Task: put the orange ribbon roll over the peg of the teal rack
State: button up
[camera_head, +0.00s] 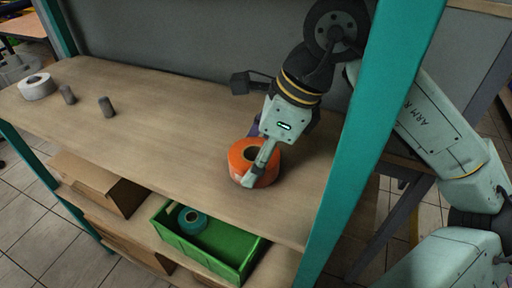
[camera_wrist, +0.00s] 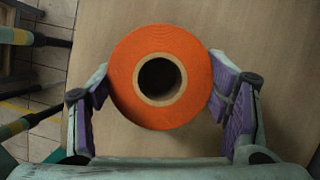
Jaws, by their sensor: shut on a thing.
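The orange ribbon roll (camera_head: 238,162) is at the right part of the wooden top shelf of the teal rack (camera_head: 375,125). It also shows in the wrist view (camera_wrist: 128,65), its round hole with a tan core facing the camera. My gripper (camera_head: 256,168) is shut on the roll, with purple pads against its left and right sides in the wrist view (camera_wrist: 160,88). I cannot tell whether the roll rests on the shelf or is just above it. Two bare grey pegs, one farther left (camera_head: 67,94) and one nearer (camera_head: 106,106), stand upright at the shelf's left.
A white roll (camera_head: 36,87) sits left of the pegs. Below are a green bin (camera_head: 238,262) with a teal roll (camera_head: 192,220) inside, and cardboard boxes (camera_head: 95,183). The shelf between pegs and roll is clear. A teal post stands right of my gripper.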

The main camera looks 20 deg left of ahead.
jog(key=shift+f, duration=0.1)
jog(key=shift+f+b, duration=0.1)
jog(key=shift+b, duration=0.2)
jog(key=o, duration=1.2)
jog(key=shift+r+p, duration=0.25)
jog(key=shift+p, duration=0.05)
jog(key=shift+d+r+b, duration=0.1)
jog(key=shift+r+b, duration=0.05)
jog(key=shift+b, duration=0.2)
jog(key=shift+w+d+r+b, duration=0.15)
jog(key=shift+d+r+b, duration=0.3)
jog(key=shift+d+r, duration=0.05)
jog(key=shift+w+d+r+b, duration=0.15)
jog(key=shift+d+r+b, duration=0.3)
jog(key=shift+d+r, duration=0.05)
jog(key=d+b, duration=0.1)
jog(key=d, duration=0.2)
jog(key=w+d+b, duration=0.1)
jog(key=d, duration=0.3)
jog(key=w+d, duration=0.1)
jog(key=d, duration=0.2)
jog(key=shift+w+d+r+b, duration=0.2)
jog(key=shift+d+b, duration=0.1)
jog(key=shift+b, duration=0.1)
